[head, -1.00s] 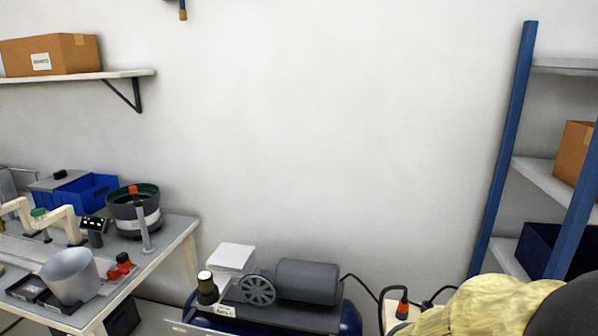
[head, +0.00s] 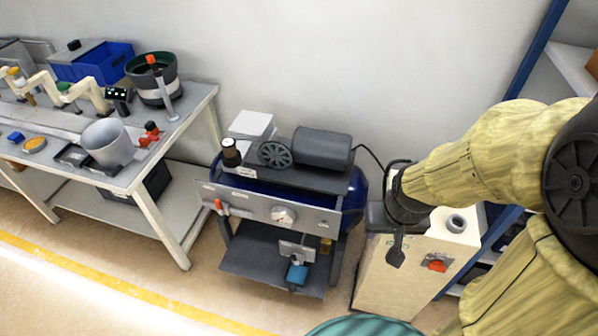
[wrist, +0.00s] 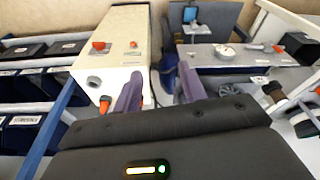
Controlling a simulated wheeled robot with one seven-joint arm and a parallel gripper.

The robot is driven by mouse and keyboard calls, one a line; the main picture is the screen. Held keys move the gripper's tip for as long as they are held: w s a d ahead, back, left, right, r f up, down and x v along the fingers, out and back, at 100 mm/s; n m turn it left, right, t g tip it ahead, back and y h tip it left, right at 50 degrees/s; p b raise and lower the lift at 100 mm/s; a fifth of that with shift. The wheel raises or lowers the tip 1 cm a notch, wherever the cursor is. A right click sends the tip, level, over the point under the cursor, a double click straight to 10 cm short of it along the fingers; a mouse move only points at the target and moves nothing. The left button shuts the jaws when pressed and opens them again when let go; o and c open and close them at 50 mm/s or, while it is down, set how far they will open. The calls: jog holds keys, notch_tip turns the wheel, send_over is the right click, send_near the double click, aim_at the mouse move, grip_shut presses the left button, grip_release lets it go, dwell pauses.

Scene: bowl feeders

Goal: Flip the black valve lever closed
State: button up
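I cannot make out a plainly black valve lever. The compressor front panel (head: 255,205) carries a lever with an orange-red grip (head: 220,207) at its left end, pointing sideways; the same lever shows in the wrist view (wrist: 278,48). A round gauge (head: 283,216) sits right of it, also in the wrist view (wrist: 223,52). My gripper (head: 385,235) hangs over the white cabinet beside the compressor, apart from the panel. In the wrist view my gripper (wrist: 160,85) has its two purple-grey fingers spread, with nothing between them.
The white cabinet (head: 385,280) has a red switch (head: 437,262). The workbench (head: 150,180) is left, blue-framed shelving (head: 540,50) right. Floor is free between bench and compressor.

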notch_tip(320, 180, down, 35)
jog(key=w+a+n+g+h+b, duration=0.25)
jog(key=n+h+b, duration=0.85)
jog(key=n+b, duration=1.05)
jog(key=w+a+f+n+t+y+b, duration=0.2)
jog(key=a+f+n+t+b, duration=0.5)
jog(key=a+f+b, duration=0.4)
jog(key=w+a+f+n+t+y+b, duration=0.3)
jog(key=a+f+n+t+y+b, duration=0.2)
jog(key=a+f+n+t+b, duration=0.3)
jog(key=a+f+t+b, duration=0.2)
jog(key=a+f+b, duration=0.2)
jog(key=f+b, duration=0.2)
notch_tip(320, 180, down, 2)
jog(key=shift+f, duration=0.15)
jog(key=shift+w+t, duration=0.1)
jog(key=shift+t, duration=0.15)
jog(key=shift+w, duration=0.1)
